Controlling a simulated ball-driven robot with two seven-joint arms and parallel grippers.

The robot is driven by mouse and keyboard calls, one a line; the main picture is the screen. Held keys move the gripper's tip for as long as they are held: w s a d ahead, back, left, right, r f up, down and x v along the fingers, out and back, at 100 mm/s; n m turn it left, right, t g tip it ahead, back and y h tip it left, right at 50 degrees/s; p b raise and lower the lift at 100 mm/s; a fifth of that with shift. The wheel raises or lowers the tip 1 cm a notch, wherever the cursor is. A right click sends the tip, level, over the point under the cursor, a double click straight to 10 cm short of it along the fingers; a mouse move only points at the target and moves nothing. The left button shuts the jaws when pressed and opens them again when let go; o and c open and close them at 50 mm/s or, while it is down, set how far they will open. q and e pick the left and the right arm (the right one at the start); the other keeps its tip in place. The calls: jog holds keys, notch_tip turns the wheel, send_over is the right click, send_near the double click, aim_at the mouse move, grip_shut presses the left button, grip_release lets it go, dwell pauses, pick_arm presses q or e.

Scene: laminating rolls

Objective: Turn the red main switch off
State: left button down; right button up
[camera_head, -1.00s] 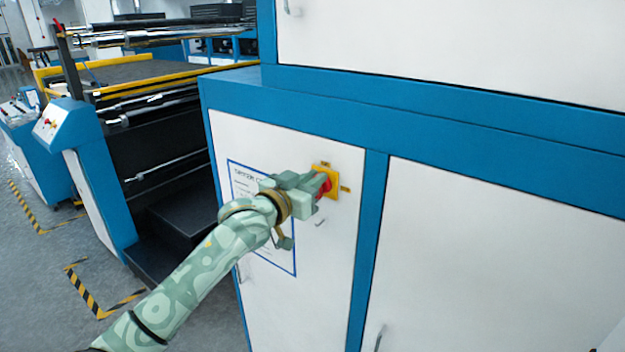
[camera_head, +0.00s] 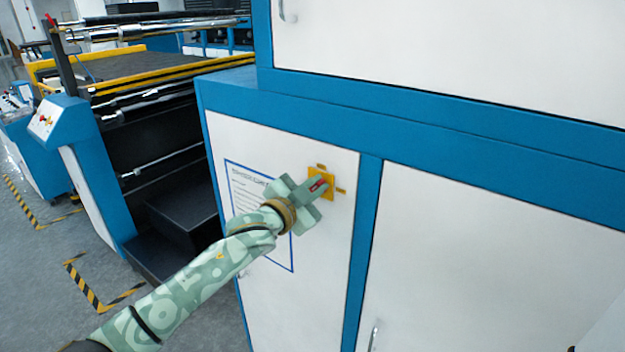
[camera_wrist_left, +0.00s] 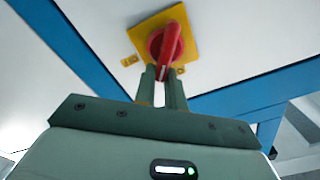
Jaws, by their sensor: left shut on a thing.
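The red main switch (camera_head: 319,184) sits on a yellow square plate (camera_head: 328,193) on the white cabinet door. In the left wrist view the red knob (camera_wrist_left: 171,44) and its yellow plate (camera_wrist_left: 148,27) show clearly, with a white mark near the knob handle's end. My left gripper (camera_head: 316,187) is at the switch, with its fingers on either side of the handle. It also shows in the left wrist view (camera_wrist_left: 164,76), shut on the red handle. Part of the knob is hidden by the fingers in the head view. My right gripper is not in view.
A paper notice with a blue border (camera_head: 246,196) is on the door, partly behind my left wrist. Blue cabinet frame (camera_head: 362,240) runs right of the switch. A laminating machine (camera_head: 150,130) stands at left, with striped floor markings (camera_head: 90,290).

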pick_arm(q)
jog(key=m, duration=0.3)
jog(key=f+m, duration=0.1)
jog(key=m, duration=0.2)
jog(key=d+f+m+p, duration=0.1)
jog(key=m, duration=0.2)
jog(key=shift+s+f+m, duration=0.1)
jog(key=shift+s+m, duration=0.2)
jog(key=shift+s, duration=0.05)
jog(key=shift+f+m, duration=0.1)
jog(key=shift+m, duration=0.2)
jog(key=c, duration=1.5)
grip_release()
jog(key=shift+o, duration=0.2)
jog(key=shift+a, duration=0.1)
jog(key=b+v, duration=0.1)
jog(key=v, duration=1.5)
jog(key=shift+s, duration=0.15)
